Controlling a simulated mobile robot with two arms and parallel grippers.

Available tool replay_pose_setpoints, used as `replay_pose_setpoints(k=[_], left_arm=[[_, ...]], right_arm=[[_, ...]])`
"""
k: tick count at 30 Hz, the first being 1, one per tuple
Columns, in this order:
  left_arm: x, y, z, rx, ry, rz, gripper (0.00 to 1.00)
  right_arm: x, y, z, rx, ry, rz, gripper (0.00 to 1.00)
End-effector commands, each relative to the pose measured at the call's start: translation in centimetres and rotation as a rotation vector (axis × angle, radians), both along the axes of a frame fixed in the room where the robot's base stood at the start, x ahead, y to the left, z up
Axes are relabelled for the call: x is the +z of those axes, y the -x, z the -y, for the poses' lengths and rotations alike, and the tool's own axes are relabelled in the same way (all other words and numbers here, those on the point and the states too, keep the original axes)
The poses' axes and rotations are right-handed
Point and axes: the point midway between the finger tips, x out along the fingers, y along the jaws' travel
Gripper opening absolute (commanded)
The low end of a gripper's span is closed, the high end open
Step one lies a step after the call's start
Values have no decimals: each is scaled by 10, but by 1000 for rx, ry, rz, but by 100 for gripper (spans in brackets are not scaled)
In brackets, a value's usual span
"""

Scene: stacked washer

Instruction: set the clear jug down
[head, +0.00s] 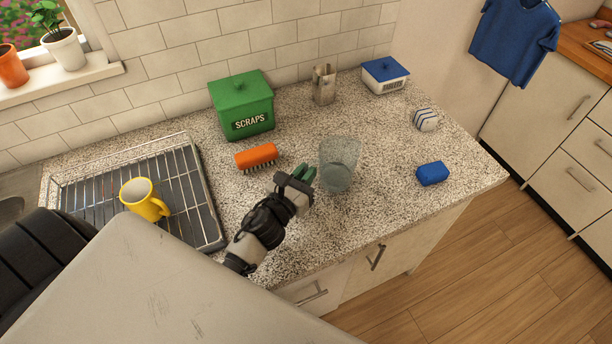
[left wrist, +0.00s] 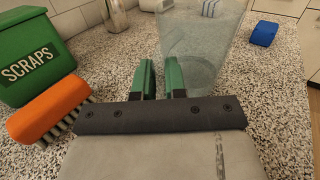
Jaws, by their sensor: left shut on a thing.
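The clear jug (head: 340,165) is see-through, faintly grey-green and upright near the middle of the counter (head: 290,225). My left gripper (head: 304,174) is at its left side, with green fingers shut on it. In the left wrist view, the jug (left wrist: 205,45) stands just beyond and right of the fingertips (left wrist: 159,75). The part between the fingers, likely its handle, is hard to make out. I cannot tell whether the jug's base touches the counter. My right gripper is not in view.
An orange brush (head: 256,157) and green scraps bin (head: 242,105) are left of the jug. A metal holder (head: 324,85) and tablets box (head: 384,75) stand behind. A striped item (head: 425,119) and blue block (head: 432,173) lie right. A yellow mug (head: 145,198) sits on the rack (head: 200,190).

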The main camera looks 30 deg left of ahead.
Motion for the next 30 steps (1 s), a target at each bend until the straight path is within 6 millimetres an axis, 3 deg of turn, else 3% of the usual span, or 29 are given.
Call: replay_pose_setpoints(k=[14, 15, 20, 30], left_arm=[[-11, 0, 1, -2, -1, 4, 0], [-11, 0, 0, -1, -2, 2, 15], [-10, 0, 0, -1, -2, 2, 37], [-4, 0, 0, -1, -1, 2, 37]], right_arm=[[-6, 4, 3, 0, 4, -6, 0], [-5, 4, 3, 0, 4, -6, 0], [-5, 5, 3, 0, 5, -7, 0], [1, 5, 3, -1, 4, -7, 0]])
